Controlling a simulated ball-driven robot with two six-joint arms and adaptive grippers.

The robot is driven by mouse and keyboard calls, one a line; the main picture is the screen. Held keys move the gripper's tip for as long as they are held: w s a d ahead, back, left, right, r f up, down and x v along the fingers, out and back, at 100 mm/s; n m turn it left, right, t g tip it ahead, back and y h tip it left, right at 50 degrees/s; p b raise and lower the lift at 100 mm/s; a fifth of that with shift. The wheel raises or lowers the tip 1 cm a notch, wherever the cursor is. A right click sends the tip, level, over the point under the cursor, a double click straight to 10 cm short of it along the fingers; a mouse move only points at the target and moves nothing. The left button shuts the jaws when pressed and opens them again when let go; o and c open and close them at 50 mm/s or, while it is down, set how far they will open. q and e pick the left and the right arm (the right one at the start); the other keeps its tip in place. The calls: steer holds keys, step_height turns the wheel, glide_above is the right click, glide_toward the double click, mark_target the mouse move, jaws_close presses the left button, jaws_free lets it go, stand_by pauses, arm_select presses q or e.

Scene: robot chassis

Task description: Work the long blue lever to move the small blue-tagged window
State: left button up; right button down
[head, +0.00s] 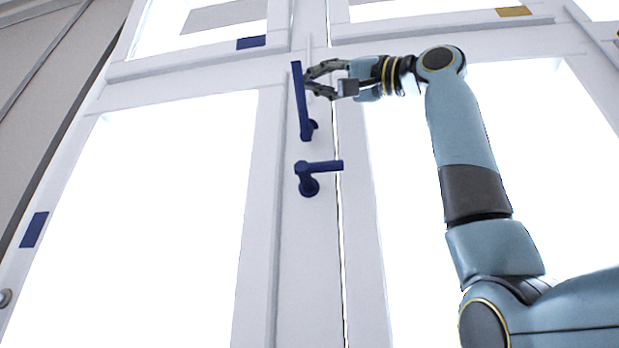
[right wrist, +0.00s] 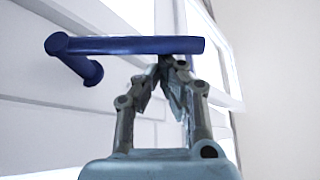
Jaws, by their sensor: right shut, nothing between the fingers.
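The long blue lever (head: 301,100) stands nearly upright on the white window frame, its pivot at the lower end. It also shows in the right wrist view (right wrist: 135,45) as a bar across the top, with its stem running back to the frame. My right gripper (head: 307,78) is shut and empty, its fingertips right beside the lever's upper part. In the right wrist view the fingertips (right wrist: 172,62) meet just under the bar, toward its free end; I cannot tell if they touch. The small window with a blue tag (head: 251,43) is at the upper left. My left gripper is out of view.
A shorter blue handle (head: 320,167) points right below the long lever. A large window at left has a blue tag (head: 34,229) on its frame. A yellow tag (head: 513,11) marks another upper window at right. My right arm covers part of the right-hand window.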

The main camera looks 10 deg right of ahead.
mark_target(301, 106)
steer(key=shift+w+f+n+g+y+b, duration=0.15)
steer(key=shift+f+n+g+y+b, duration=0.3)
steer(key=shift+f+n+b, duration=0.85)
steer(key=shift+w+f+n+g+y+b, duration=0.1)
steer(key=shift+f+n+g+y+b, duration=0.4)
steer(key=shift+f+b, duration=0.85)
steer(key=shift+f+p, duration=0.4)
